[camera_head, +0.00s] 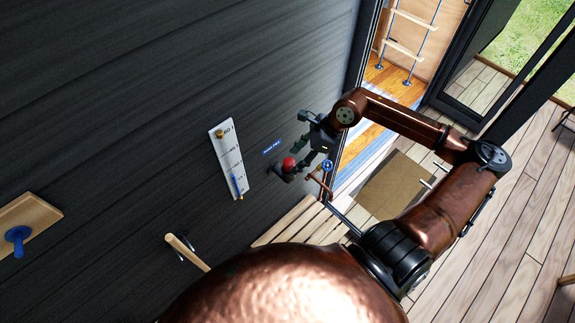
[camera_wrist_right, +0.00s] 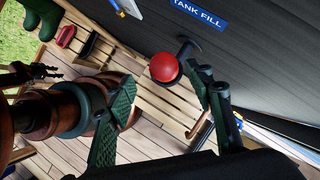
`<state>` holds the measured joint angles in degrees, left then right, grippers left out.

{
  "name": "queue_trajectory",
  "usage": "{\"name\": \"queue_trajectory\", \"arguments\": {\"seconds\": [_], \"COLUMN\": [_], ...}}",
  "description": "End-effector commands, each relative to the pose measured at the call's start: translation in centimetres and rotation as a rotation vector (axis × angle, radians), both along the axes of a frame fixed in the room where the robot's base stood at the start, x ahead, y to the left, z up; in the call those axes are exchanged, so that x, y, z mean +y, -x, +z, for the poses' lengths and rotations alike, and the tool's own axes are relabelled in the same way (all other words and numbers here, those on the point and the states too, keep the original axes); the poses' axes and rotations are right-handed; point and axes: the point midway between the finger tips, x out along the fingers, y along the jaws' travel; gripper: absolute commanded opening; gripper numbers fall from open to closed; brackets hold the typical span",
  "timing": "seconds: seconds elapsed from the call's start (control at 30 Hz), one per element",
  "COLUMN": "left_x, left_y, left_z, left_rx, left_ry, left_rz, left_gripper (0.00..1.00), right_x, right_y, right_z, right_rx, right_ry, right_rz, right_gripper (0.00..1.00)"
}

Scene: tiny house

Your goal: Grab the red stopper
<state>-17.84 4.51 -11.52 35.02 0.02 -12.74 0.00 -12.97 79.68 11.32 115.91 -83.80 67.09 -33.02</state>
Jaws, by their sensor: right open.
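The red stopper (camera_head: 289,163) is a round red knob on a dark fitting at the dark wall, below a small blue label (camera_head: 272,146). In the right wrist view the red stopper (camera_wrist_right: 165,68) shows between the finger ends, and the label (camera_wrist_right: 198,14) reads "TANK FILL". My right gripper (camera_head: 303,153) is open and empty, just to the right of the stopper in the head view. In the right wrist view my right gripper (camera_wrist_right: 160,85) has its green-padded fingers spread wide. I cannot tell whether it touches the stopper. My left gripper is not in view.
A blue round handle (camera_head: 327,165) and a copper pipe (camera_head: 318,185) are close to the right gripper. A white gauge board (camera_head: 226,150) is on the wall to the left. A slatted wooden bench (camera_head: 290,219) stands below. A doorway opens at the upper right.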

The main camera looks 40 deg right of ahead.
Motion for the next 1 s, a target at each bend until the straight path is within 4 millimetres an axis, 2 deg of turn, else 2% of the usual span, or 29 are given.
{"name": "queue_trajectory", "arguments": {"seconds": [0.07,0.17,0.33,0.43,0.53,0.67,0.9,1.0], "left_x": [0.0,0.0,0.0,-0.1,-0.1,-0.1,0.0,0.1], "left_y": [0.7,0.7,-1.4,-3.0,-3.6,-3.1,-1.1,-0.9], "left_z": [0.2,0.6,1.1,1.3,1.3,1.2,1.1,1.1], "left_rx": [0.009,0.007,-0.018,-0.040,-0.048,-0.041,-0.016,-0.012], "left_ry": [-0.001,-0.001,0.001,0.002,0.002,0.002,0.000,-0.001], "left_rz": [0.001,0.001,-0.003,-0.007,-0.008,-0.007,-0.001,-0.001], "left_gripper": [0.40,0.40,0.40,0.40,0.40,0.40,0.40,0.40], "right_x": [0.2,0.6,1.4,1.7,1.7,1.7,1.7,1.7], "right_y": [-0.5,-1.2,-2.0,-2.2,-2.3,-2.3,-2.3,-2.3], "right_z": [-0.5,-1.5,-3.4,-3.9,-4.1,-4.1,-4.0,-4.0], "right_rx": [-0.003,-0.003,-0.001,-0.001,0.000,-0.001,-0.001,-0.001], "right_ry": [-0.001,-0.005,-0.004,-0.003,-0.002,-0.002,-0.002,-0.002], "right_rz": [-0.002,-0.003,-0.003,0.000,0.000,0.000,0.000,0.000], "right_gripper": [0.48,0.48,0.48,0.48,0.48,0.47,0.31,0.24]}}
